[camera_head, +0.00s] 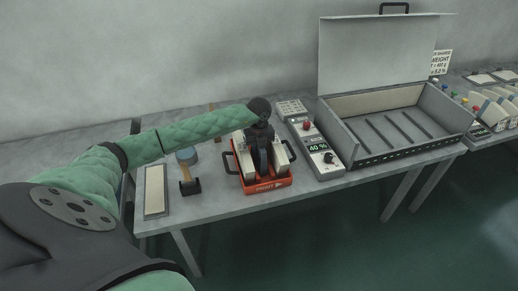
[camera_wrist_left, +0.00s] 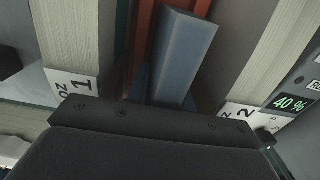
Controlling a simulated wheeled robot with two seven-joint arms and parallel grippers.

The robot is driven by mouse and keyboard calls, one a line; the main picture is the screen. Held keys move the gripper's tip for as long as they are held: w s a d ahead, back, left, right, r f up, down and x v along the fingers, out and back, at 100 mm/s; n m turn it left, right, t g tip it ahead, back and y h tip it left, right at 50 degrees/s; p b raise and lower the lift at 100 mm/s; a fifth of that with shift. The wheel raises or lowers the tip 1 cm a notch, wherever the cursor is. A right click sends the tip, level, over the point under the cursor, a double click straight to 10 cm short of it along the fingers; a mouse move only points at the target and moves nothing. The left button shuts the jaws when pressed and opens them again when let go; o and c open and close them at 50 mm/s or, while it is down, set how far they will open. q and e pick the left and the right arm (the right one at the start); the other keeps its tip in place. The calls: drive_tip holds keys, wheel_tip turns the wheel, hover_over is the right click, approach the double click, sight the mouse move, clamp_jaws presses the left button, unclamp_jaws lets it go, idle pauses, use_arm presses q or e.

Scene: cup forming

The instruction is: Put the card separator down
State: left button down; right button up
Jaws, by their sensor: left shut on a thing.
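My left gripper (camera_head: 260,150) points down over the middle of the red tray (camera_head: 268,187), between two pale card stacks. In the left wrist view the card separator (camera_wrist_left: 186,55) is a blue-grey bar standing between the stack labelled 1 (camera_wrist_left: 80,35) and the stack labelled 2 (camera_wrist_left: 262,60). My left gripper is shut on the card separator; its fingertips are mostly hidden by the gripper body. I cannot tell whether the separator's lower edge touches the tray. My right gripper is not in view.
A control box (camera_head: 318,150) showing 40 % stands right of the tray. Further right is an open-lidded grey case (camera_head: 400,125) with slots. A hammer-like tool (camera_head: 190,185) and a pale flat block (camera_head: 155,188) lie to the left. The table's front edge is close to the tray.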

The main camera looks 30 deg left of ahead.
use_arm(q)
drive_tip(key=shift+f, duration=0.15)
drive_tip(key=shift+f, duration=0.1)
drive_tip(key=c, duration=1.3)
unclamp_jaws()
drive_tip(key=shift+o, duration=0.5)
